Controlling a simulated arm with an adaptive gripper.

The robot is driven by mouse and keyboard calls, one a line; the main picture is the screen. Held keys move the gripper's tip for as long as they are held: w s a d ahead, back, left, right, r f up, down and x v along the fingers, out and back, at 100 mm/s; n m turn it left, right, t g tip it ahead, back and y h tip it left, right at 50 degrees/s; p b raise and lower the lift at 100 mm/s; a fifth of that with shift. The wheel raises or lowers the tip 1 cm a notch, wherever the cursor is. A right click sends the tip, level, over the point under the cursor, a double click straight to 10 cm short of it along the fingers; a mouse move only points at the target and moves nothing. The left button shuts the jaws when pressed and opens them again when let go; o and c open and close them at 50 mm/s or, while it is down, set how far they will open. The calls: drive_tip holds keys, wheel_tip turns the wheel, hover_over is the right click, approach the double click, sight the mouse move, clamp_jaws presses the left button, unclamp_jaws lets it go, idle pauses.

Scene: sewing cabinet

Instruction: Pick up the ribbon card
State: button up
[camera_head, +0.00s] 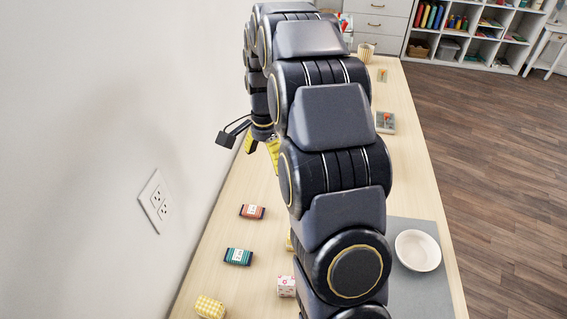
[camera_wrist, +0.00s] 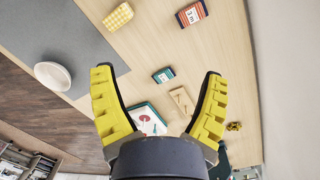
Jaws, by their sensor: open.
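My gripper (camera_wrist: 158,72) is open and empty, its yellow-padded fingers wide apart. In the head view my gripper (camera_head: 262,148) is partly hidden by my arm and hangs over the table by the wall. Two banded, white-labelled cards lie near the wall there, a red-orange one (camera_head: 253,212) and a teal one (camera_head: 238,257). I cannot tell which is the ribbon card. The wrist view shows a red-orange card (camera_wrist: 191,14) labelled 3 m at the top edge, and a small dark teal piece (camera_wrist: 163,75) between the fingers in the picture, apart from them.
A yellow checked block (camera_head: 210,307) and a small white-pink box (camera_head: 286,286) lie near the front. A white bowl (camera_head: 418,250) stands on the grey mat (camera_head: 415,298) at right. A framed tray (camera_wrist: 147,118) and a wooden piece (camera_wrist: 182,100) lie farther along. The wall is close at left.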

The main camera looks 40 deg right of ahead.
drive_tip(key=w+d+f+m, duration=0.1)
drive_tip(key=d+f+m, duration=0.2)
drive_tip(key=d+f, duration=0.2)
drive_tip(key=w+d+f+m, duration=0.2)
drive_tip(key=d+f+m, duration=0.1)
drive_tip(key=d+f, duration=0.2)
drive_tip(key=w+d+f+m, duration=0.1)
drive_tip(key=d+f+m, duration=0.3)
drive_tip(key=d+f, duration=0.1)
drive_tip(key=shift+w+d+f+t+h, duration=0.15)
drive_tip(key=shift+w+d+t+h, duration=0.2)
drive_tip(key=shift+d, duration=0.35)
drive_tip(key=shift+d+f, duration=0.15)
drive_tip(key=shift+f, duration=0.15)
wheel_tip(320, 180, down, 8)
drive_tip(key=shift+r, duration=0.2)
drive_tip(key=c, duration=1)
